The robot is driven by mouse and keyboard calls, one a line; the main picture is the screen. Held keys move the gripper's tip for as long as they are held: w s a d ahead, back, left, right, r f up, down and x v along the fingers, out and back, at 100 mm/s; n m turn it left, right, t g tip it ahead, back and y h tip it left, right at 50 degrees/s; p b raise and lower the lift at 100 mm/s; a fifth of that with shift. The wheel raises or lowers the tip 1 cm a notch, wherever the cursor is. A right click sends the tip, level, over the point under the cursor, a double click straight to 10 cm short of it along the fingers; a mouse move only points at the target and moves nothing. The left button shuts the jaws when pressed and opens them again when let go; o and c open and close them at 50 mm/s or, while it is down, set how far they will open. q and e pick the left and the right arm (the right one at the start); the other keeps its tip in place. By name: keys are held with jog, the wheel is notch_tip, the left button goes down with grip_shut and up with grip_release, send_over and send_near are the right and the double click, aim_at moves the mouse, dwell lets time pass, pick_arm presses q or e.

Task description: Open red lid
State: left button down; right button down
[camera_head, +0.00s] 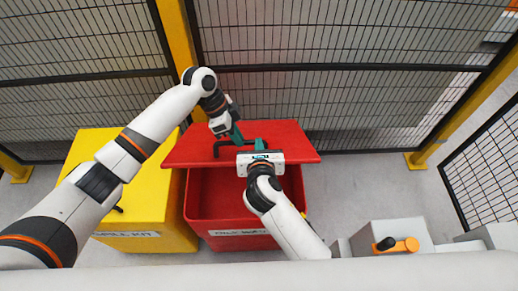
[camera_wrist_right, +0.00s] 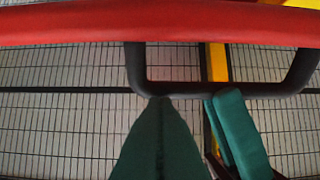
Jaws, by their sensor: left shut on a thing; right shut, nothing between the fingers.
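The red lid (camera_head: 185,147) is raised over the red bin (camera_head: 240,228), and the bin's inside shows below its front edge. The lid's edge also crosses the top of the right wrist view (camera_wrist_right: 90,25). The lid has a black handle (camera_wrist_right: 300,75). My left gripper (camera_head: 236,137) reaches over from the far left, its green fingers shut on the handle. My right gripper (camera_head: 259,144) is shut and empty in front of the lid, close to the handle. Its joined green fingers fill the lower middle of the right wrist view; whether they touch the handle I cannot tell.
A yellow spill kit bin (camera_head: 155,210) stands close on the left. A mesh fence (camera_head: 330,100) with yellow posts (camera_head: 178,35) stands behind. Bare floor (camera_head: 365,190) lies right of the red bin.

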pick_arm(q)
jog(key=c, duration=1.8)
grip_release()
jog(key=shift+w+a+f, duration=0.1)
jog(key=shift+w+a, duration=0.05)
jog(key=shift+w, duration=0.05)
jog(key=shift+c, duration=0.2)
jog(key=o, duration=0.4)
jog(key=shift+w, duration=0.1)
pick_arm(e)
jog(key=shift+w+f, duration=0.15)
pick_arm(q)
jog(key=shift+o, duration=0.2)
pick_arm(e)
jog(key=shift+d, duration=0.1)
